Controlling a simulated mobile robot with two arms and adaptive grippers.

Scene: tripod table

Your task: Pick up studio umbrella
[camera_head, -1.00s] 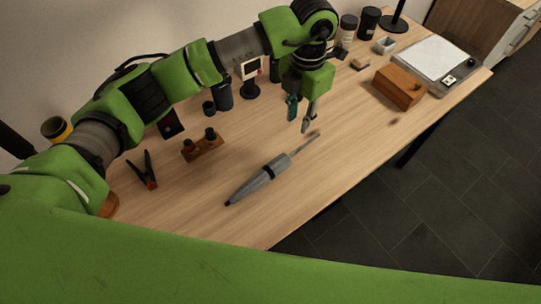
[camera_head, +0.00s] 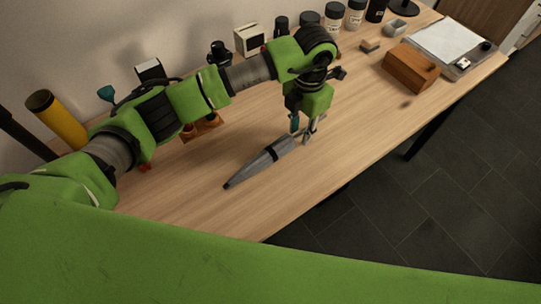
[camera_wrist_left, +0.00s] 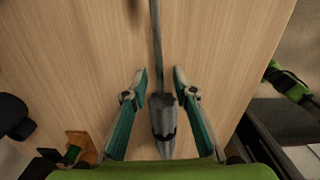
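The studio umbrella (camera_head: 250,168) is grey, folded and slim, with a dark band and a dark tip. It lies on the wooden table near its front edge. Its shaft end is partly hidden by my left gripper (camera_head: 302,132), which points down at it. In the left wrist view, the open fingers of my left gripper (camera_wrist_left: 160,77) stand either side of the umbrella (camera_wrist_left: 163,112), with a gap on each side. The thin shaft runs on past the fingertips.
A wooden block (camera_head: 410,67) and a grey device with a white top (camera_head: 446,45) are at the table's far right. Several jars and a small white-framed box (camera_head: 249,40) line the back. A wooden holder (camera_head: 203,128) is partly behind my arm. Table around the umbrella is clear.

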